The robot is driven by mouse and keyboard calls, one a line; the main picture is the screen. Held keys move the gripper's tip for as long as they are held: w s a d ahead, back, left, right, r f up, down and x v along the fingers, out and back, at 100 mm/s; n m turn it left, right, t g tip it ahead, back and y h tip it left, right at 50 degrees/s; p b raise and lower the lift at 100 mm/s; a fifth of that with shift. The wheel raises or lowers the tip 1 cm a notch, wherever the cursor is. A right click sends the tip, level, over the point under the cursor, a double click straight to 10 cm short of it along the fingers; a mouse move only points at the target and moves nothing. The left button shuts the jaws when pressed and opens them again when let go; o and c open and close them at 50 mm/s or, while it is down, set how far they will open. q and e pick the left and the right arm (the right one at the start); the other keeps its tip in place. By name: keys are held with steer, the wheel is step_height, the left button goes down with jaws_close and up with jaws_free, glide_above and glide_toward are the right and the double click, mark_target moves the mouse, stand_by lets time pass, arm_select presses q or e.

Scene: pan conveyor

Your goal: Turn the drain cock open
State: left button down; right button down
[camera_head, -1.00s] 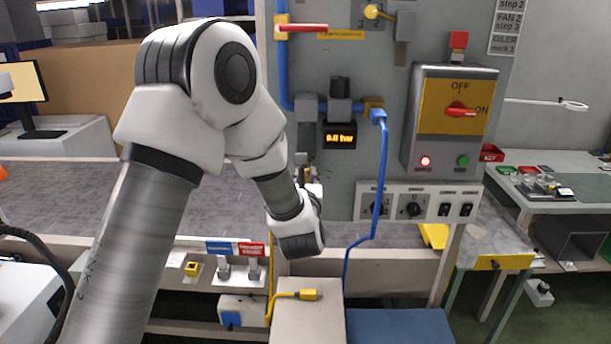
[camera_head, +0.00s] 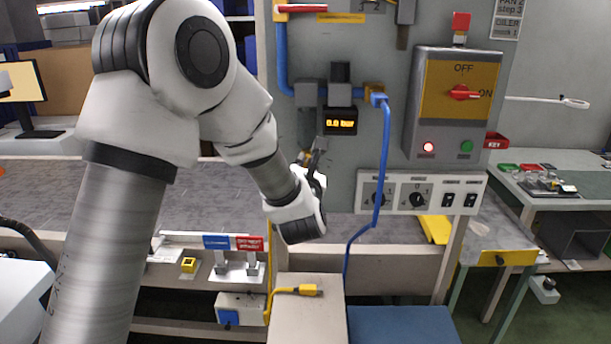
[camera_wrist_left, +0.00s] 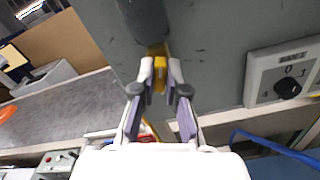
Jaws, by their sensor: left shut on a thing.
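The drain cock is a small yellow piece (camera_wrist_left: 159,72) under the dark filter bowl (camera_wrist_left: 145,20) on the grey panel. In the head view it shows only as a bit of yellow (camera_head: 305,157) below the bowl (camera_head: 307,125), mostly hidden by my gripper. My left gripper (camera_head: 315,156) reaches up to it from below. In the left wrist view its two fingers (camera_wrist_left: 160,70) are closed on either side of the yellow piece and grip it. The pressure display (camera_head: 341,122) reads 0.0 bar. My right gripper is out of view.
A blue hose (camera_head: 382,180) hangs from the fitting right of the display. A switch box (camera_head: 457,130) with a red knob at ON and a knob strip (camera_head: 420,193) are at the right. Below are a beige box (camera_head: 310,300) and a yellow plug cable (camera_head: 290,291).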

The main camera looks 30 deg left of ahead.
arm_select(q)
steer(key=m+b, duration=0.3)
steer(key=m, duration=0.1)
steer(key=shift+m+b, duration=0.3)
steer(key=m+b, duration=0.2)
steer(key=m, duration=0.2)
steer(key=shift+w+r+m, duration=0.1)
steer(key=shift+m, duration=0.2)
steer(key=m+b, duration=0.1)
steer(key=m, duration=0.3)
steer(key=shift+d+m, duration=0.1)
steer(key=shift+m, duration=0.2)
steer(key=c, duration=1.2)
jaws_free()
steer(key=shift+r, duration=0.1)
steer(key=shift+w+f, duration=0.15)
steer(key=shift+f, duration=0.15)
steer(key=v, duration=1.2)
